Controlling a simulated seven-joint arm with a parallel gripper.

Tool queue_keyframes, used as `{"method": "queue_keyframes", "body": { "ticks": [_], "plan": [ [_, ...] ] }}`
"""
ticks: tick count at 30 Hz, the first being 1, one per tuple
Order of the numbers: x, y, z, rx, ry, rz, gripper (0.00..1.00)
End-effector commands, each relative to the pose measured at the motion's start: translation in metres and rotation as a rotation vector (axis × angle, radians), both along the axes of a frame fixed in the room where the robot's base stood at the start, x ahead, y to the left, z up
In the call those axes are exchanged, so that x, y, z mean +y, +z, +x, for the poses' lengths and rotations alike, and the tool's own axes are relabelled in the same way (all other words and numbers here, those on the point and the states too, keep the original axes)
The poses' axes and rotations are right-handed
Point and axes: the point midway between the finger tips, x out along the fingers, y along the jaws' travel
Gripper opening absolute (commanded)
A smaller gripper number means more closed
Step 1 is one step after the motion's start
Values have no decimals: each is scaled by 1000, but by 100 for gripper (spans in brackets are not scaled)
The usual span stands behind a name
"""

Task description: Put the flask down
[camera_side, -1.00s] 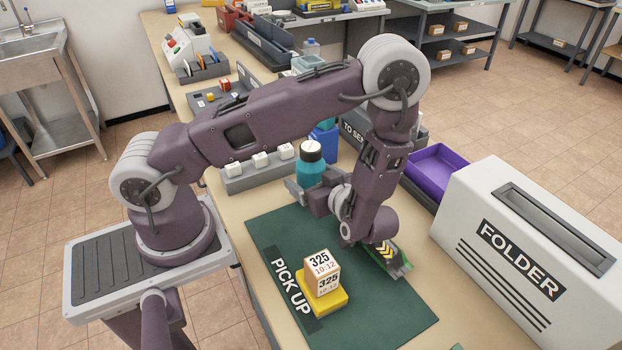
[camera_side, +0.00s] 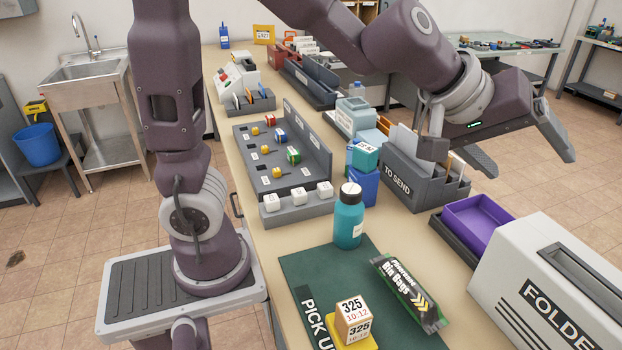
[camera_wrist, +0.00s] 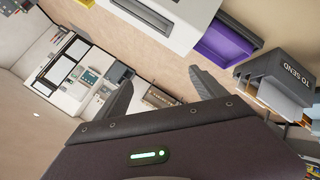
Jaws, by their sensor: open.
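The flask, a teal bottle with a black and white cap (camera_side: 349,222), stands upright at the far edge of the green mat (camera_side: 318,268) in the side view. Nothing is touching it from above. My gripper (camera_side: 520,152) is open and empty, high at the upper right, well apart from the flask. In the wrist view, the two fingers of my gripper (camera_wrist: 163,92) are spread with nothing between them. The flask does not show in the wrist view.
On the mat are a numbered box on a yellow base (camera_side: 353,320) and a black and green bag pack (camera_side: 411,292). A grey "TO SEND" rack (camera_side: 410,185), a purple tray (camera_side: 476,222) and a white folder machine (camera_side: 545,285) stand to the right. A sorting tray (camera_side: 285,160) lies behind.

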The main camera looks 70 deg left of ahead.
Motion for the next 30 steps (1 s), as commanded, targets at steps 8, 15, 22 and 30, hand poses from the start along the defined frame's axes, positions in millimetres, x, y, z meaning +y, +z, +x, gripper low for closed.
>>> {"method": "queue_keyframes", "body": {
  "ticks": [8, 15, 22, 30],
  "plan": [
    [85, -26, -222, 208, -446, 526, 81],
    [116, -44, -261, 308, -453, 638, 81],
    [115, -43, -260, 306, -455, 636, 81],
    [115, -43, -260, 306, -455, 636, 81]
  ]
}}
